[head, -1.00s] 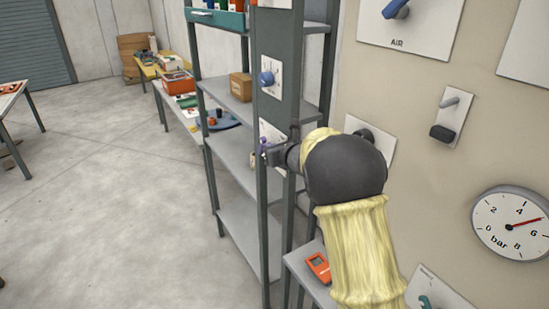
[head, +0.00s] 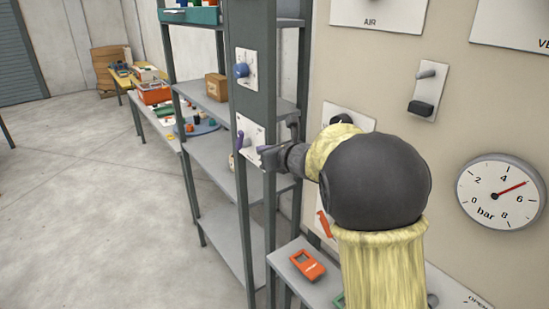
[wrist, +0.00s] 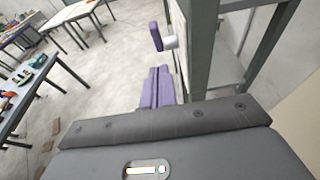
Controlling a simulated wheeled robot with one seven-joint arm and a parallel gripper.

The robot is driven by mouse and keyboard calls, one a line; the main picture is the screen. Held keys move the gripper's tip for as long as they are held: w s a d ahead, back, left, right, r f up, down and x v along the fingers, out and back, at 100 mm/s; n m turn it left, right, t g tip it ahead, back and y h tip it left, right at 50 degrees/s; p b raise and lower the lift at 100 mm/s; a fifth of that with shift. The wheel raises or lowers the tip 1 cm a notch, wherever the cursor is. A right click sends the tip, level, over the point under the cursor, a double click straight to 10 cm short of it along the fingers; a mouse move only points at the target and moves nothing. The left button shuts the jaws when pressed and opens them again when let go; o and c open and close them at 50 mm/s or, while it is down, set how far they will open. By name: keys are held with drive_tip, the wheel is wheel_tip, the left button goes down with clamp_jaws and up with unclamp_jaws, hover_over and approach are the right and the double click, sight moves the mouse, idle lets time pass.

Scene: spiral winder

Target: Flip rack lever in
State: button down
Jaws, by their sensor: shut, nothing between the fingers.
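The rack lever is a purple handle (head: 239,143) on a white plate (head: 254,131) fixed to the grey rack post. In the wrist view the purple lever (wrist: 155,37) hangs from a light grey hub, ahead of the fingers. My gripper (head: 264,152) is just right of the lever in the head view, in front of the plate's lower part. In the wrist view its purple fingers (wrist: 158,87) are closed together and empty. A gap shows between the fingertips and the lever there. My wrist and forearm hide part of the wall panel behind.
A blue knob (head: 241,70) sits higher on the same post. The rack's shelves (head: 210,155) stand behind it. A wall panel with a pressure gauge (head: 501,192) is at right. An orange device (head: 308,265) lies on a low shelf. Open floor is at left.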

drive_tip(key=v, duration=0.2)
drive_tip(key=b+v, duration=0.1)
drive_tip(key=v, duration=0.2)
drive_tip(key=shift+a+r, duration=0.15)
drive_tip(key=shift+r, duration=0.25)
wheel_tip(320, 180, down, 9)
drive_tip(key=m+t+y, duration=0.4)
drive_tip(key=m+t, duration=0.2)
drive_tip(key=m, duration=1.2)
drive_tip(key=shift+w+b, duration=0.2)
drive_tip(key=shift+b, duration=0.25)
drive_tip(key=shift+f, duration=0.1)
